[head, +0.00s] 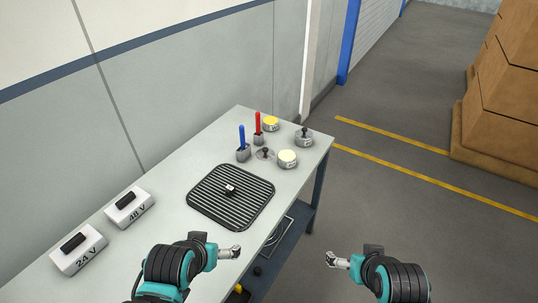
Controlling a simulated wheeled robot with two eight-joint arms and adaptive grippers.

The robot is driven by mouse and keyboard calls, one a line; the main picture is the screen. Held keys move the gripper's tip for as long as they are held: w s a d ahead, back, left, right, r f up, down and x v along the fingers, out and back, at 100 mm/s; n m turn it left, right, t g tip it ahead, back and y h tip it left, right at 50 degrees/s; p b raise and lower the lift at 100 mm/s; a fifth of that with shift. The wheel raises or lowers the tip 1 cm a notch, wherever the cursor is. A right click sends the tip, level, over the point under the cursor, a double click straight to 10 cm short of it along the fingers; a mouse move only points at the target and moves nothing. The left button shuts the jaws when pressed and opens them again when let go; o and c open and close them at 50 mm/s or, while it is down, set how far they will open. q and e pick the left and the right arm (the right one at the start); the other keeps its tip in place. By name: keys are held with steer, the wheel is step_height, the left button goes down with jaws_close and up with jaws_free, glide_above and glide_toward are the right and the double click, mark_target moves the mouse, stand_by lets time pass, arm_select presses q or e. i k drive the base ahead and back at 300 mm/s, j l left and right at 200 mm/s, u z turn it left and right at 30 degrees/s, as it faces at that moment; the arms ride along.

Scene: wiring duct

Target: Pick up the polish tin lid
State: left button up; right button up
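Small round tins stand at the table's far right corner. One tin (271,124) has a yellow top and another (287,159) has a cream top. A grey disc with a black knob (264,154) lies flat on the table, like a lid. A similar knobbed lid (304,134) sits on a grey tin (304,142). I cannot read the labels to tell which is the polish lid. My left gripper (236,252) is by the table's front edge, well short of the tins. My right gripper (330,260) is over the floor, right of the table. Both look empty; their finger gaps are unclear.
A ribbed black mat (231,208) with a small dark block (230,189) lies mid-table. Boxes marked 24 V (78,254) and 48 V (130,213) stand left. A wall runs behind.

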mark_target(265, 154)
steer(key=i+l+u, duration=0.5)
steer(key=i+l, duration=0.35)
steer(key=i+l+u, duration=0.25)
steer(key=i+l, duration=0.2)
steer(key=i+l+u, duration=0.25)
steer(key=l, duration=0.45)
steer(key=i, duration=0.05)
